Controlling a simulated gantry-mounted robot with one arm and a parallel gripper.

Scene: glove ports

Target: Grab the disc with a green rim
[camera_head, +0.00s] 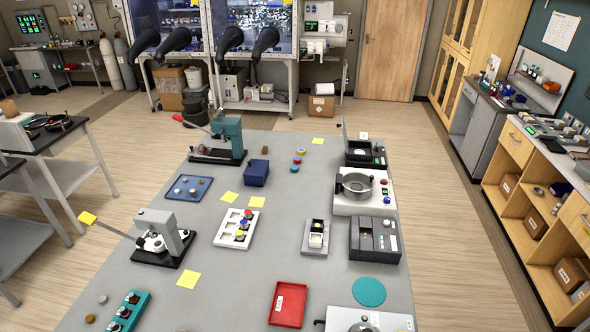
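I cannot make out a disc with a green rim for certain; the small discs are too small to read their rims. Small coloured discs (297,160) lie in a short row on the grey table, right of a dark blue box. More round pieces with red, blue and yellow parts (242,226) sit in the right side of a white compartment tray (224,239). A blue tray (205,183) holds a few small pale or brownish discs (191,190). A plain teal round mat (369,291) lies at the front right. My gripper is not in view.
The grey table (280,205) carries two lever presses (158,238) (218,142) on the left. Dark and white devices (375,239) line its right edge. A dark blue box (256,172), red tray (288,304) and green button box (128,311) also stand there.

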